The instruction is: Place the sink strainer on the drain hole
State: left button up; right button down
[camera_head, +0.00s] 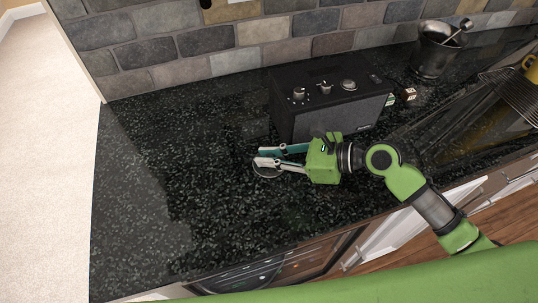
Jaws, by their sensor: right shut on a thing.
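My right gripper (261,157) reaches in from the right, low over the black speckled counter, in front of the black radio. Its fingers are shut on a small round metallic thing, the sink strainer (266,173). The fingers cover part of the strainer. I cannot tell whether it touches the counter or is just above it. The drain hole cannot be made out in this view. My left gripper is not in view.
A black radio (328,108) with knobs stands behind the gripper, close to it. A dark metal bucket (437,50) stands at the back right. A wire rack (513,93) lies at the far right. The counter's left part (165,185) is clear, with a stone wall behind.

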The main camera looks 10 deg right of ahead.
jog(key=c, duration=2.3)
grip_release()
jog(key=shift+f, duration=0.1)
jog(key=shift+c, duration=0.2)
